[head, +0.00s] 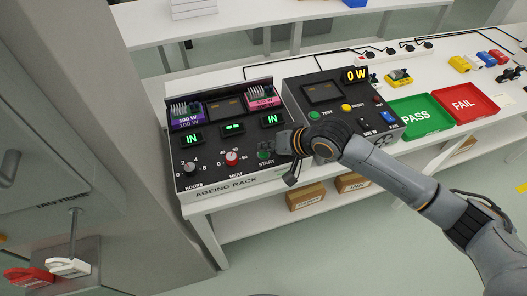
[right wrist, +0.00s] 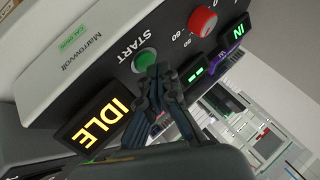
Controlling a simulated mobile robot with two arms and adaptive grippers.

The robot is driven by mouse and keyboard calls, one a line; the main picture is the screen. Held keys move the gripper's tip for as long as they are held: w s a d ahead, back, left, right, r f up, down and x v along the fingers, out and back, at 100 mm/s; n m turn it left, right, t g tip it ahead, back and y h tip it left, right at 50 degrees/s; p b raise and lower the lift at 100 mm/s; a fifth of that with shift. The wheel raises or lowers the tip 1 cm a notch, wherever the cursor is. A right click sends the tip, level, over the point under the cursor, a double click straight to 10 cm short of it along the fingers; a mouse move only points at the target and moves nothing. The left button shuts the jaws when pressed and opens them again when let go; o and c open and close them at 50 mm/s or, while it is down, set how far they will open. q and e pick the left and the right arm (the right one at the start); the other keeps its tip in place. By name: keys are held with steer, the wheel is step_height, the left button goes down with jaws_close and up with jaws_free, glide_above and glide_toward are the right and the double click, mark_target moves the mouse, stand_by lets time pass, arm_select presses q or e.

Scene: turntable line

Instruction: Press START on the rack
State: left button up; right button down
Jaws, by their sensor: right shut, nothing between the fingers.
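The ageing rack (head: 222,170) stands on the white bench, with a grey HOURS knob (head: 190,169), a red HEAT knob (head: 232,158) and a START label at its lower right. In the right wrist view the green START button (right wrist: 145,61) shows beside its label. My right gripper (right wrist: 157,72) is shut and empty, its fingertips at the edge of the button; I cannot tell whether they touch it. In the head view the right gripper (head: 279,146) covers the rack's right end. The yellow IDLE display (right wrist: 101,121) is lit. My left gripper is not in view.
The tester (head: 323,92) stands right of the rack, its display reading 0 W, with my right arm across its front. Purple (head: 187,117) and pink (head: 263,97) units sit in the rack. A green PASS tray (head: 417,132) and red FAIL tray (head: 463,120) lie further right.

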mark_target(266, 155)
steer(key=shift+f, duration=0.4)
stand_by(0.4)
stand_by(0.4)
steer(key=shift+r+p, duration=0.85)
steer(key=shift+p, duration=0.35)
step_height(266, 155, up, 5)
steer(key=p, duration=0.5)
steer(key=shift+p, duration=0.35)
